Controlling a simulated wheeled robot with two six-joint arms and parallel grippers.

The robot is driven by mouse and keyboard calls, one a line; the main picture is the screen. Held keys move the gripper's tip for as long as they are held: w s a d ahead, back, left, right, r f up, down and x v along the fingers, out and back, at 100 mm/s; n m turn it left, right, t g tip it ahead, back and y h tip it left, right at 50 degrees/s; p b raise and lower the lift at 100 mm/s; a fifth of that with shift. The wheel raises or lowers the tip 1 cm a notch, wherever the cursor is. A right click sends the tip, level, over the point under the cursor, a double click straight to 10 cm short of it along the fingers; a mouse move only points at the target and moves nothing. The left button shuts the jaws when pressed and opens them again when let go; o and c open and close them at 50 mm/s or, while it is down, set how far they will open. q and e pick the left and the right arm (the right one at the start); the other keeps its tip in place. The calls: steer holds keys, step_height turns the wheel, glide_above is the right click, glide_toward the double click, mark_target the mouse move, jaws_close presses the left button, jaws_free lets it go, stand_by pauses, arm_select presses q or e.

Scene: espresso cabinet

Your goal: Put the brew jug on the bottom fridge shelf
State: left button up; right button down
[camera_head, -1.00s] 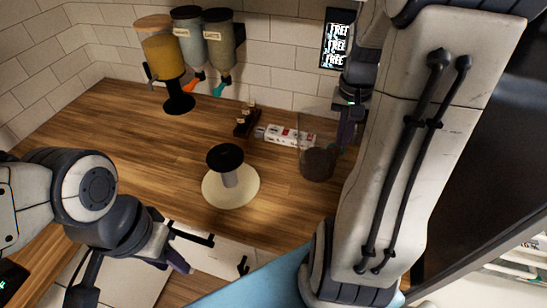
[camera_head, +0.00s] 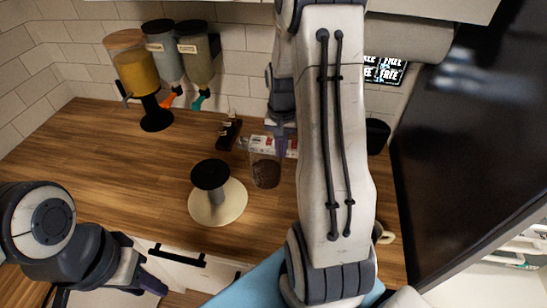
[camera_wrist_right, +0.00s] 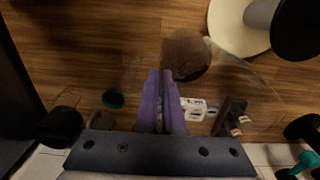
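The brew jug (camera_head: 265,173) is a clear vessel with dark brown contents, over the wooden counter left of my right arm. It also shows in the right wrist view, its brown contents (camera_wrist_right: 187,55) just beyond the fingertips. My right gripper (camera_head: 281,146) is at the jug's right side. In the right wrist view its purple fingers (camera_wrist_right: 162,100) are close together at the jug's clear edge, shut on it. I cannot tell whether the jug's base touches the counter. My left gripper (camera_head: 152,283) is low at the left, away from the jug; its opening is unclear. White racks like fridge shelves (camera_head: 525,248) show at the right edge.
A cream disc (camera_head: 232,207) with a black-topped stem (camera_head: 211,175) stands left of the jug. A white-and-red box (camera_head: 291,147) lies behind it. Dispensers (camera_head: 132,66) stand at the back left. A dark cup (camera_head: 377,135) and a large dark panel (camera_head: 455,150) are at the right.

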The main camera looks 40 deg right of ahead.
steer(key=shift+w+a+f, duration=0.2)
steer(key=shift+w+f, duration=0.15)
steer(key=shift+w, duration=0.05)
step_height(320, 180, down, 3)
steer(key=shift+f+p, duration=0.1)
steer(key=shift+p, duration=0.7)
steer(key=shift+f, duration=0.4)
steer(key=shift+f, duration=0.15)
steer(key=c, duration=1)
jaws_free()
steer(key=shift+c, duration=0.2)
